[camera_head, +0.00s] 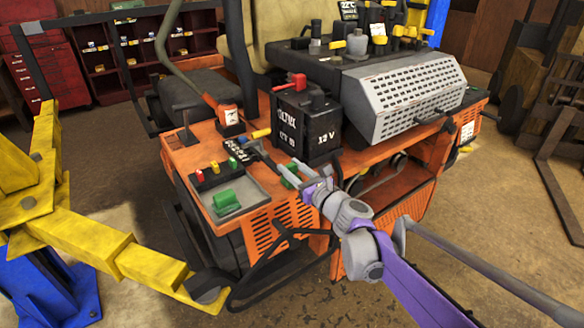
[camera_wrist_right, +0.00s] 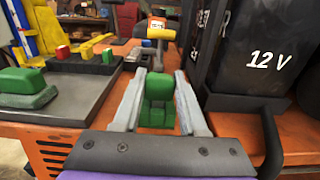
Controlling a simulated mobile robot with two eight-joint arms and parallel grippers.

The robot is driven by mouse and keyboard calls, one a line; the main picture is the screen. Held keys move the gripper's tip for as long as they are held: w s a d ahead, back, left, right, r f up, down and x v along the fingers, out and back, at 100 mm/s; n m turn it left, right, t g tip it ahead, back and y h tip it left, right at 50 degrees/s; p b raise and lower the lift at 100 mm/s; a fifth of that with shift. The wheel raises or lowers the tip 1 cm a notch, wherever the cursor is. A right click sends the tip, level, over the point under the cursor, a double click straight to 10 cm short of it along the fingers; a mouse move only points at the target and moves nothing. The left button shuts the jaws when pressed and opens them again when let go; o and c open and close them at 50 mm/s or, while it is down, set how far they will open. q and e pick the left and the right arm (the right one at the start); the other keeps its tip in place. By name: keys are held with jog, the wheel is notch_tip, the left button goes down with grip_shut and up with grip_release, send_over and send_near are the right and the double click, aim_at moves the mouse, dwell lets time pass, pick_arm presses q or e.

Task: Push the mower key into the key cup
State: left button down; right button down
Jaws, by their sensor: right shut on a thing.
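My right gripper (camera_head: 292,177) is over the orange mower deck (camera_head: 190,160), beside the black 12 V battery (camera_head: 306,125). Its grey fingers are shut on a green piece (camera_wrist_right: 157,103), which shows between them in the right wrist view. I cannot tell for sure that this piece is the mower key. Its underside is hidden, so I cannot tell whether it touches the deck. No key cup can be made out clearly; the fingers and the piece hide the spot below. My left gripper is out of view.
The battery stands close on the right. A yellow lift arm (camera_head: 105,245) is at the left.

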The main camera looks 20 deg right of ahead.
jog(key=shift+f, duration=0.35)
jog(key=shift+c, duration=1.9)
grip_release()
jog(key=v, duration=1)
jog(key=shift+s+b, duration=0.4)
jog(key=shift+b, duration=0.05)
jog(key=shift+d, duration=0.1)
